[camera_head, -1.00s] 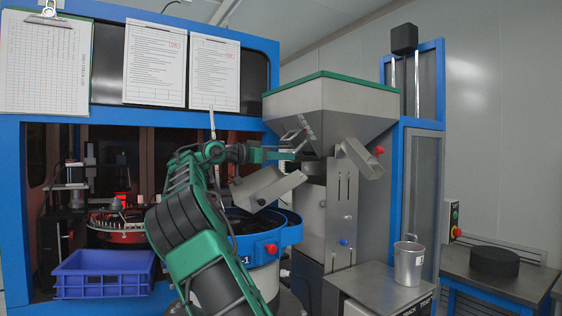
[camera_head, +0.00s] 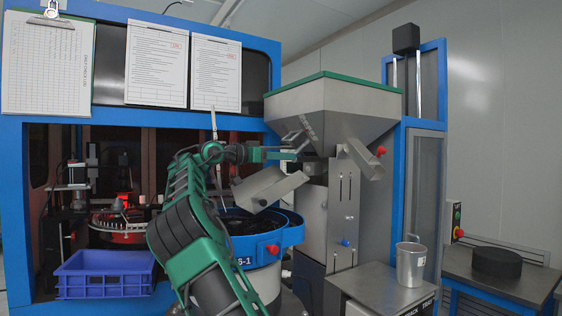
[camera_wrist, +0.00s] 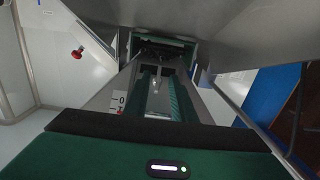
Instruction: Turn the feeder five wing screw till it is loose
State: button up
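The feeder is a grey metal hopper (camera_head: 335,105) with a green rim, above a blue bowl marked 5-1 (camera_head: 262,240). My gripper (camera_head: 293,153) reaches to the hopper's lower left face, in front of its small fittings. In the wrist view my gripper (camera_wrist: 161,74) shows two dark green ribbed fingers, apart, pointing at a dark recess under the hopper. A small metallic piece (camera_wrist: 156,86) shows in the gap between them; it may be the wing screw, but it is too small to tell. I cannot see the fingers touching it.
A grey chute (camera_head: 268,187) lies just below my gripper. A red knob (camera_head: 380,151) is on the hopper's right side. A blue crate (camera_head: 105,287) stands at lower left, a metal cup (camera_head: 410,265) on the bench at right. Sheet metal closely surrounds my gripper.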

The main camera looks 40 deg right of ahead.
jog(key=v, duration=1)
jog(key=shift+w+a, duration=0.3)
